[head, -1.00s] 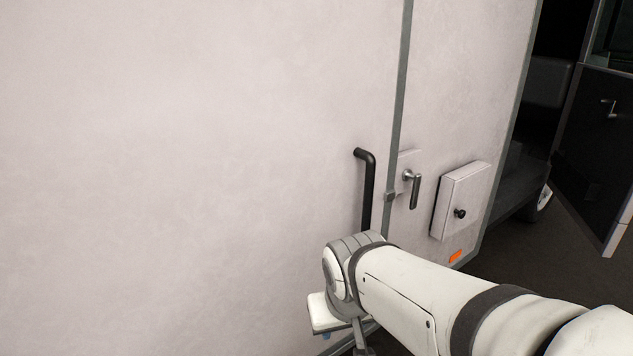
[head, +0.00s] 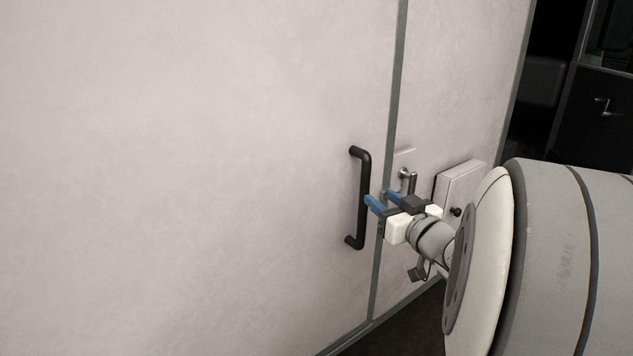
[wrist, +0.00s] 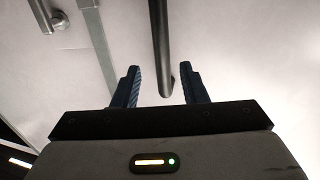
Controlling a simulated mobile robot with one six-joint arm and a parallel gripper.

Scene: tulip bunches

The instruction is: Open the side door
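The side door (head: 200,180) is a large pale panel, closed against a grey vertical seam strip on its right. A black bar handle (head: 363,200) stands upright near its right edge. It also shows in the wrist view (wrist: 161,45), between the two finger lines. My gripper (head: 381,201) has blue fingers and is just right of the handle in the head view. In the wrist view my gripper (wrist: 158,80) is open, with a wide gap between the fingers and the handle not clamped. A metal lever latch (head: 408,178) is right of the seam, partly hidden by my gripper.
A small white box with a black knob (head: 463,185) sticks out right of the latch, partly behind my arm. At far right a dark door (head: 595,120) with a handle stands beside a dark opening. The panel left of the bar handle is clear.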

